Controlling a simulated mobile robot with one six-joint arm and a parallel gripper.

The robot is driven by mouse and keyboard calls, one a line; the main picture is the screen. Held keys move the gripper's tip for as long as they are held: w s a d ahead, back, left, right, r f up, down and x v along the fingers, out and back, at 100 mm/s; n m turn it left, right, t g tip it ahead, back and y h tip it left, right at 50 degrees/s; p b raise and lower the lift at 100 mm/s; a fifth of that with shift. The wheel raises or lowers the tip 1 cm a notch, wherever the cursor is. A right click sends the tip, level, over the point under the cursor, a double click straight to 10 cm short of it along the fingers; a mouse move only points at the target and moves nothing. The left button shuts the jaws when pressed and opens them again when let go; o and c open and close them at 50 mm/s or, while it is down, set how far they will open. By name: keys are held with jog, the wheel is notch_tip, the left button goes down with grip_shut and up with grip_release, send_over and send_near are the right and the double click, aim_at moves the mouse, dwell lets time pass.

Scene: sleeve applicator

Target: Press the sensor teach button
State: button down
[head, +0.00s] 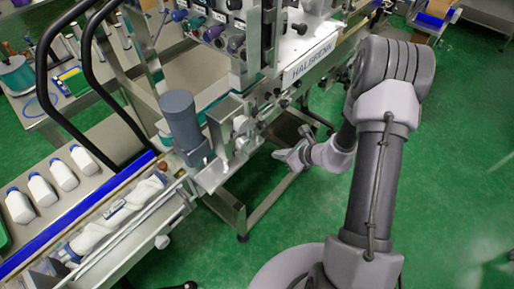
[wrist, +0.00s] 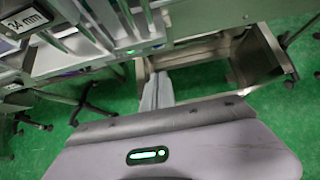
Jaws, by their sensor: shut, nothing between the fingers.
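The sleeve applicator, lettered HALBRENN (head: 311,63), fills the middle of the head view. I cannot make out the sensor teach button in either view. My gripper (head: 280,156) is beside the machine's near side, below its beam and apart from it, over the floor. Its fingers (wrist: 155,92) show closed together in the wrist view, with nothing between them. The wrist view also shows the machine's underside and a plate marked 34 mm (wrist: 22,19) at the upper left.
A grey cylinder (head: 181,122) stands on the machine beside the conveyor. Metal frame legs (head: 238,218) stand below the machine. Green floor (head: 462,150) is clear at the right.

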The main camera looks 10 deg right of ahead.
jog(key=shift+w+a+r+b+x, duration=0.3)
jog(key=shift+b+x, duration=0.3)
jog(key=shift+x, duration=1.55)
jog(key=shift+w+a+r+b+x, duration=0.15)
jog(key=shift+r+b+x, duration=0.35)
jog(key=shift+x, duration=1.6)
jog(key=shift+w+a+r+b+x, duration=0.1)
jog(key=shift+w+r+b+x, duration=0.4)
jog(key=shift+x, duration=1.65)
jog(key=shift+s+f, duration=0.2)
jog(key=shift+f, duration=0.1)
